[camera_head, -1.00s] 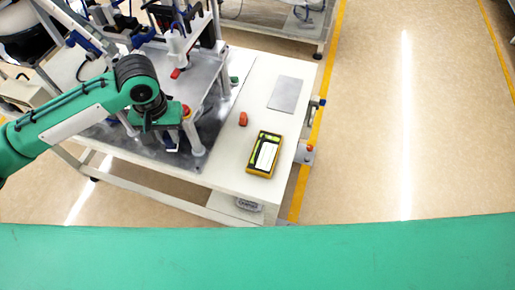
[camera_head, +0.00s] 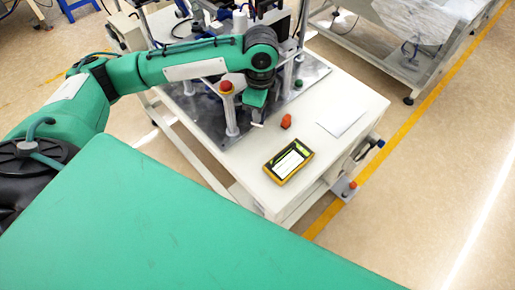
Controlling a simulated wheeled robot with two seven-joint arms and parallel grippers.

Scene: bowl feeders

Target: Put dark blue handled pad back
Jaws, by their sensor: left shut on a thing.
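My left gripper (camera_head: 255,103) points down at the front right of the fixture's metal base plate (camera_head: 310,72), just right of a post with a red button (camera_head: 226,87). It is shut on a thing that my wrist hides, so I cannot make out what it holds. I cannot pick out the dark blue handled pad for certain. Some dark blue parts of the fixture show behind my left arm. My right gripper is not in view.
On the white bench (camera_head: 352,88) lie a yellow-and-black device (camera_head: 288,160), a small orange-red piece (camera_head: 286,121) and a pale sheet (camera_head: 342,119). Fixture posts stand close around my left wrist. Another bench (camera_head: 385,45) stands behind at right.

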